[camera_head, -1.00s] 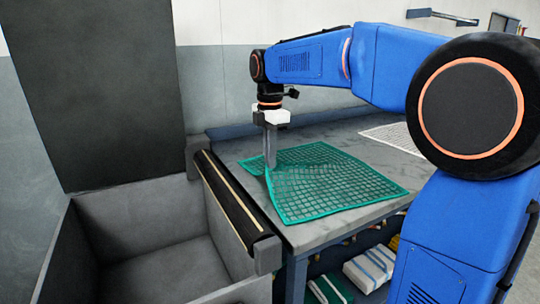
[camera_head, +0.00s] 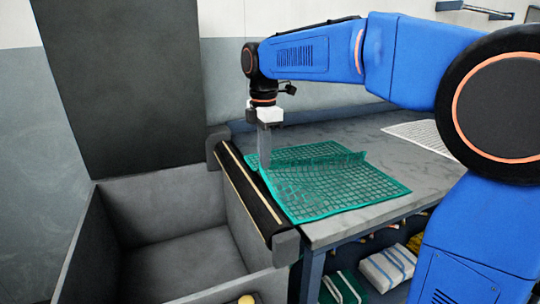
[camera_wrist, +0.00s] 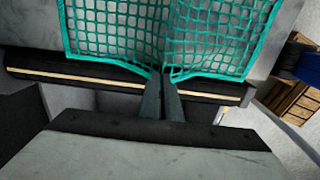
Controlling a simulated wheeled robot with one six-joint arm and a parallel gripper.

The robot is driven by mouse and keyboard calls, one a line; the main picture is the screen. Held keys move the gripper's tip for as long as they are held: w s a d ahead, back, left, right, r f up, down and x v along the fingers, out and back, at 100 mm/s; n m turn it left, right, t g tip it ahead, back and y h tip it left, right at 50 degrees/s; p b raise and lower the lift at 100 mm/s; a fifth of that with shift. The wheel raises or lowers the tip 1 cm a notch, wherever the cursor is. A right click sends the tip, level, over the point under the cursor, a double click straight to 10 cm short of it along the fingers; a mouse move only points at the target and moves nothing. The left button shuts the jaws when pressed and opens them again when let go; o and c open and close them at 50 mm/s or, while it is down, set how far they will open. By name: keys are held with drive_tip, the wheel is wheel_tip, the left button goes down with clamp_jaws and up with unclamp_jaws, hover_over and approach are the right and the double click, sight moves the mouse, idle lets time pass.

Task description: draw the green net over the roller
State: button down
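The green net (camera_head: 335,190) lies on the grey table, its left edge close to the roller and part of its far side raised in a fold. My gripper (camera_head: 265,160) points down at the net's left edge beside the roller. In the wrist view my gripper's fingers (camera_wrist: 162,98) are close together, and the green net (camera_wrist: 215,35) is gathered to a point between their tips. The black roller (camera_head: 252,195) with a pale strip runs along the table's left end. In the wrist view the roller (camera_wrist: 80,70) crosses under the fingers.
A deep grey open bin (camera_head: 165,255) stands left of the roller, with a tall dark panel (camera_head: 110,80) behind it. A white net (camera_head: 425,135) lies at the back right of the table (camera_head: 340,232). Folded bundles (camera_head: 385,268) sit beneath the table.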

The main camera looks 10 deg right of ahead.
drive_tip(key=shift+s+a, duration=1.5)
drive_tip(key=shift+a, duration=6.15)
wheel_tip(320, 180, down, 9)
drive_tip(key=c, duration=1.3)
unclamp_jaws()
drive_tip(key=shift+o, duration=0.2)
drive_tip(key=o, duration=0.6)
drive_tip(key=shift+r, duration=0.1)
drive_tip(key=shift+r, duration=2.7)
